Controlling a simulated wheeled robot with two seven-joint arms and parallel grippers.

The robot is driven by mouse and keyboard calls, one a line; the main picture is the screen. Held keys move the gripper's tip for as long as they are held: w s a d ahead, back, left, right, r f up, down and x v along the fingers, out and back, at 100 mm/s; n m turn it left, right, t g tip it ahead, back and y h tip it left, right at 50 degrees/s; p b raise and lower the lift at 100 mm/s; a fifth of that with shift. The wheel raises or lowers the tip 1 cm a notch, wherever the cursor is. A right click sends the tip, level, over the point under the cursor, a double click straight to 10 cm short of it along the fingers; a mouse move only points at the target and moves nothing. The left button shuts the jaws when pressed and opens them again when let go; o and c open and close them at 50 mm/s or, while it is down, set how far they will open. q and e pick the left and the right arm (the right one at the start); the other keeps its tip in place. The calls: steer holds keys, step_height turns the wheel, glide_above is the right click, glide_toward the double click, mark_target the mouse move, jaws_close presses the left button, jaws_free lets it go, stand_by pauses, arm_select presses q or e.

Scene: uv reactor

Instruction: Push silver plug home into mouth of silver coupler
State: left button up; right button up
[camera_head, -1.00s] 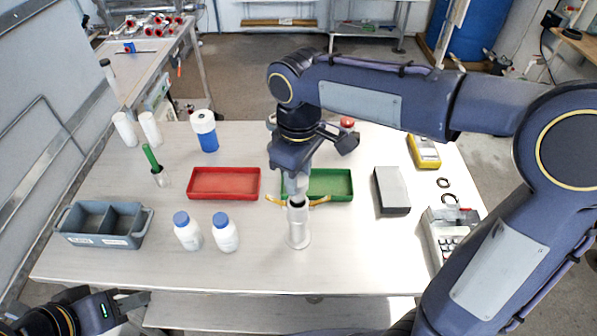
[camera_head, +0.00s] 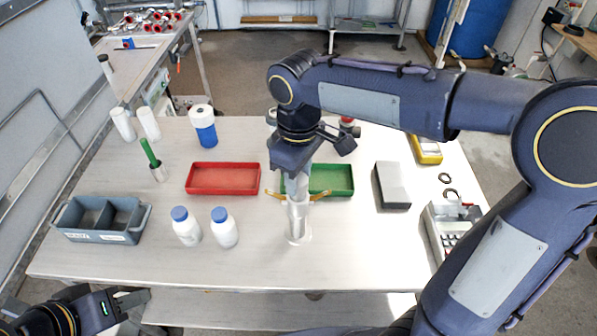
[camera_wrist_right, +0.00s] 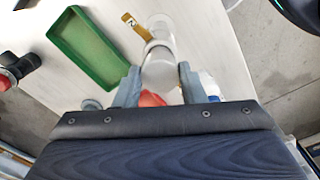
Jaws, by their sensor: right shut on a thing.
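The silver coupler (camera_head: 299,228) stands upright on the table, with yellow lever arms spread to either side (camera_head: 273,195). My right gripper (camera_head: 297,178) is above it, pointing down, shut on the silver plug (camera_head: 297,188). The plug's lower end meets the coupler's mouth, in line with it; how deep it sits I cannot tell. In the right wrist view the plug (camera_wrist_right: 160,74) lies between the two fingers, with the coupler (camera_wrist_right: 160,35) beyond it. My left gripper (camera_head: 142,308) is empty and looks open at the lower left, in front of the table.
A red tray (camera_head: 222,191) and a green tray (camera_head: 340,193) lie behind the coupler. Two blue-capped bottles (camera_head: 223,230) stand to its left and a grey box (camera_head: 392,187) to its right. A grey divided bin (camera_head: 72,236) is far left. The front table strip is clear.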

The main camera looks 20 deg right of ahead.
mark_target(299, 179)
steer(key=shift+f+b, duration=0.8)
steer(key=shift+f, duration=0.45)
steer(key=o, duration=1.1)
steer(key=shift+c, duration=0.2)
step_height(299, 179, up, 8)
steer(key=shift+f, duration=0.1)
